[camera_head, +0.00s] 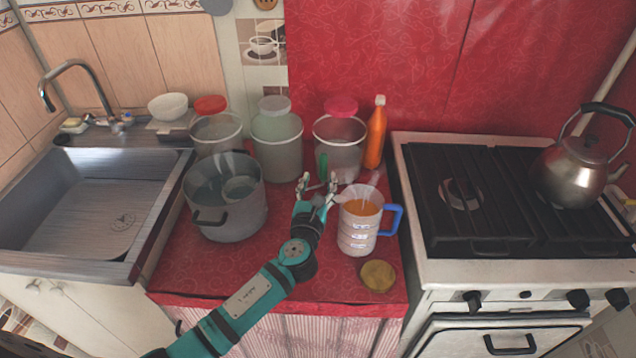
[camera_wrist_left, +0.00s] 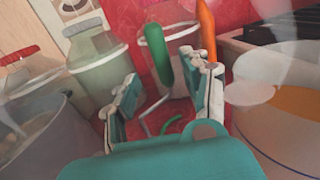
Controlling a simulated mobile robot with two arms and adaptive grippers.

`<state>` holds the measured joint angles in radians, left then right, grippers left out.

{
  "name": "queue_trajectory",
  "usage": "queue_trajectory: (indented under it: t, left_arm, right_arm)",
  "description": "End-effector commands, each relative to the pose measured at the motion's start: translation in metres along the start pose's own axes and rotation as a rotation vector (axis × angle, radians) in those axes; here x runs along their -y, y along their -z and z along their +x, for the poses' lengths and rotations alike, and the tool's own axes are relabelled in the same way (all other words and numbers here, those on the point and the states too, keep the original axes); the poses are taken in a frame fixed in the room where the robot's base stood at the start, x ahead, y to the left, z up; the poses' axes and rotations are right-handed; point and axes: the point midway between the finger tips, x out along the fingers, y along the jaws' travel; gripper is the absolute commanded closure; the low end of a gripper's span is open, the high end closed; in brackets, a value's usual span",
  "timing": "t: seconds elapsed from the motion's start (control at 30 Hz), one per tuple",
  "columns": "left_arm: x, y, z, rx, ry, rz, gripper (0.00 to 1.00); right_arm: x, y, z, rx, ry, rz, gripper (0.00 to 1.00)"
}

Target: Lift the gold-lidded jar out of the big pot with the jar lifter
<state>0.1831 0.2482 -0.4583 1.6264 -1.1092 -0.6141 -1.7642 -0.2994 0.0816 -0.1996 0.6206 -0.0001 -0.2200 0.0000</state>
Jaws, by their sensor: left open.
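The big grey pot (camera_head: 228,218) stands on the red counter left of my left gripper. A round greyish, glassy shape (camera_head: 238,187) sits inside it; I cannot make out a gold lid on it. The jar lifter, seen as a green handle (camera_head: 322,165), is by the fingertips of my left gripper (camera_head: 317,185). In the left wrist view the green handle (camera_wrist_left: 158,55) stands up just beyond the open fingers (camera_wrist_left: 160,95), with thin wire and a second green piece below. The gripper appears empty. My right gripper is out of view.
A jug with a blue handle (camera_head: 359,223) holds orange liquid close right of my gripper. A yellowish round piece (camera_head: 378,275) lies in front of it. Lidded containers (camera_head: 277,145) and an orange bottle (camera_head: 376,140) stand behind. The sink is left, the stove with kettle (camera_head: 575,172) right.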

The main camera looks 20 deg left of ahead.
Motion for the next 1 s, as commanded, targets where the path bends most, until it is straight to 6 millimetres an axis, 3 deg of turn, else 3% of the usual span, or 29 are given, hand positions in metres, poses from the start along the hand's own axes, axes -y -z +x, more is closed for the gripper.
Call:
queue_trajectory:
  t: [0.3,0.63,1.0]
  left_arm:
    - [0.004,-0.003,0.044,0.002,-0.002,-0.001,0.52]
    - [0.004,-0.002,0.050,0.001,-0.001,-0.002,0.52]
    - [0.004,-0.002,0.050,0.001,-0.001,-0.001,1.00]
  right_arm:
    - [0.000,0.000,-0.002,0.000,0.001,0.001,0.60]
    - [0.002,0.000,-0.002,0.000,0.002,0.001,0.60]
    - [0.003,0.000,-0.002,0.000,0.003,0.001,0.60]
